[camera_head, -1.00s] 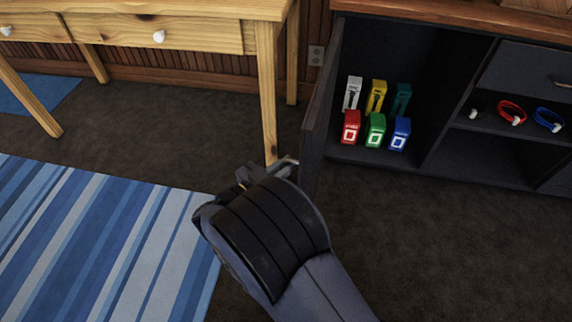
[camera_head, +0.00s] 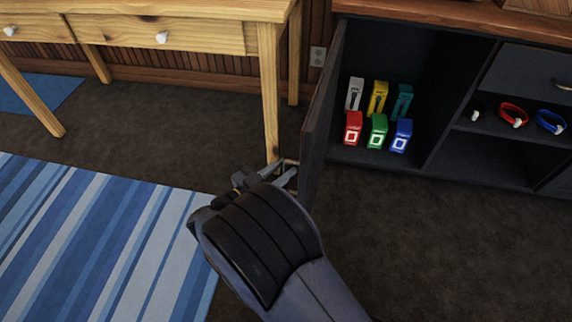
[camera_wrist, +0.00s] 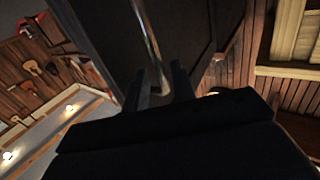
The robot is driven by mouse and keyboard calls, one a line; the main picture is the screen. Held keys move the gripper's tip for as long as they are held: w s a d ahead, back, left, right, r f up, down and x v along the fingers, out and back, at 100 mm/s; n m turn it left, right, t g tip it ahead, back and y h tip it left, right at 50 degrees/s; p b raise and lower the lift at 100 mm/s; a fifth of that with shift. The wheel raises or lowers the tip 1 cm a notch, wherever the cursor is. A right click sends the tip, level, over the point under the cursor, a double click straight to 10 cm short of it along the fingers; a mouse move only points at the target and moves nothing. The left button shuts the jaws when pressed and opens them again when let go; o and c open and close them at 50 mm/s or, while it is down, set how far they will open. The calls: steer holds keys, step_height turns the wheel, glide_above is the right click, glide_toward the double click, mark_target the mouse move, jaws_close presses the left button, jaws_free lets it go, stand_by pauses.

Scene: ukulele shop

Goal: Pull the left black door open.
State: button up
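The left black door (camera_head: 318,130) stands swung wide open at the left side of the black cabinet (camera_head: 437,95), roughly square to its front. Its metal handle (camera_head: 291,162) is on the outer face, facing left. My gripper (camera_head: 272,178) is at this handle, left of the door's front edge. In the wrist view the handle bar (camera_wrist: 150,40) runs down between the two fingers of my gripper (camera_wrist: 162,90). The fingers are spread, with a gap visible beside the bar. The dark door panel (camera_wrist: 190,35) shows behind them. My wrist hides part of the grip.
Several small coloured boxes (camera_head: 378,130) stand inside the open compartment. Coloured bands (camera_head: 513,114) lie on a shelf to the right. A wooden table (camera_head: 268,95) has a leg close behind my gripper. A blue striped rug (camera_head: 95,240) lies left; bare floor (camera_head: 450,250) is right.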

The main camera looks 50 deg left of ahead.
steer(key=s+p, duration=0.1)
steer(key=s, duration=0.8)
steer(key=shift+d+p, duration=0.25)
steer(key=shift+p, duration=0.15)
steer(key=w+b, duration=0.1)
steer(key=w, duration=0.6)
steer(key=w+b, duration=0.1)
steer(key=w, duration=0.2)
steer(key=shift+w+a+b, duration=0.25)
steer(key=shift+a+b, duration=0.05)
steer(key=shift+b, duration=0.05)
steer(key=shift+w, duration=0.15)
steer(key=shift+w+d, duration=0.15)
steer(key=shift+d, duration=0.15)
steer(key=shift+f, duration=0.1)
